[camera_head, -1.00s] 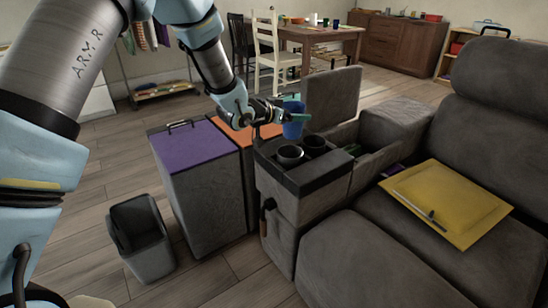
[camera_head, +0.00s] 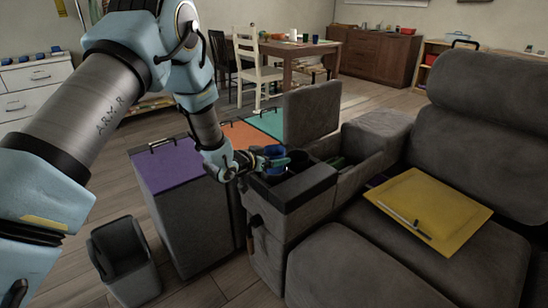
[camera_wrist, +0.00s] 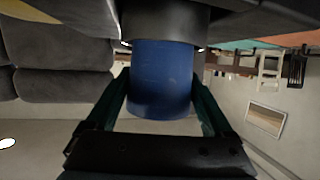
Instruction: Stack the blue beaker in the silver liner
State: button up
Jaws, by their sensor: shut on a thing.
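The blue beaker (camera_head: 273,152) is in my gripper (camera_head: 266,162), above the cup holders of the grey sofa console (camera_head: 302,190). In the wrist view my gripper's fingers (camera_wrist: 163,82) are shut around the sides of the beaker (camera_wrist: 160,75). That view looks upside down, and a dark grey round cup, seemingly the silver liner (camera_wrist: 165,22), meets the beaker's lower end. The beaker seems to be partly inside it, but I cannot tell how deep. In the head view the liner is hidden by my gripper and the beaker. The other cup holder (camera_head: 297,157) shows to their right.
The console's raised lid (camera_head: 311,110) stands behind the cup holders. Bins with purple (camera_head: 170,166), orange and teal lids stand to the left, with an open grey bin (camera_head: 125,262) in front. A yellow folder (camera_head: 430,208) with a pen lies on the sofa seat.

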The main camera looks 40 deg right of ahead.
jog(key=shift+f, duration=0.1)
jog(key=shift+f+b, duration=0.5)
jog(key=o, duration=1.1)
jog(key=shift+r+p, duration=0.45)
jog(key=shift+r, duration=0.05)
jog(key=shift+a+r, duration=0.15)
jog(key=shift+r, duration=0.15)
jog(key=v, duration=1.1)
jog(key=shift+a+b, duration=0.35)
jog(key=shift+b, duration=0.05)
